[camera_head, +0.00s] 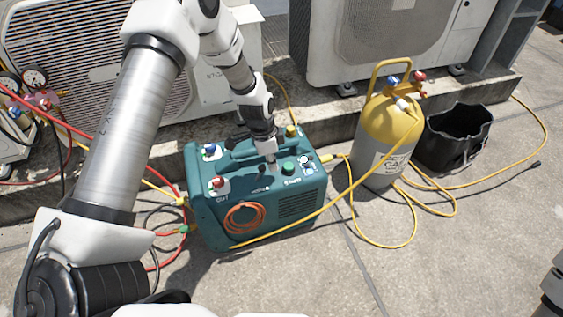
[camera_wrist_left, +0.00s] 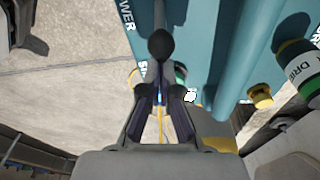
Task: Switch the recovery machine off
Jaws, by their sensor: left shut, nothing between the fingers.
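The teal recovery machine (camera_head: 300,205) stands on the concrete in the head view. Its top carries a blue knob (camera_head: 210,150), a red knob (camera_head: 217,182), a green knob (camera_head: 288,168) and a small panel (camera_head: 306,160) with a dark and white control. My left gripper (camera_head: 272,165) is shut and empty, pointing down at the machine's top just left of the green knob. In the left wrist view the teal casing (camera_wrist_left: 212,50) bears the word POWER beside the shut fingers (camera_wrist_left: 160,88). A dark rounded shape (camera_wrist_left: 160,46) shows at the fingers; I cannot tell whether they touch it.
A yellow cylinder (camera_head: 385,140) stands right of the machine, with a black bucket (camera_head: 462,135) beyond. Yellow hoses (camera_head: 375,243) loop over the ground. An orange coil (camera_head: 245,218) hangs on the machine's front. Condensers (camera_head: 370,45) stand behind. The front right ground is mostly clear.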

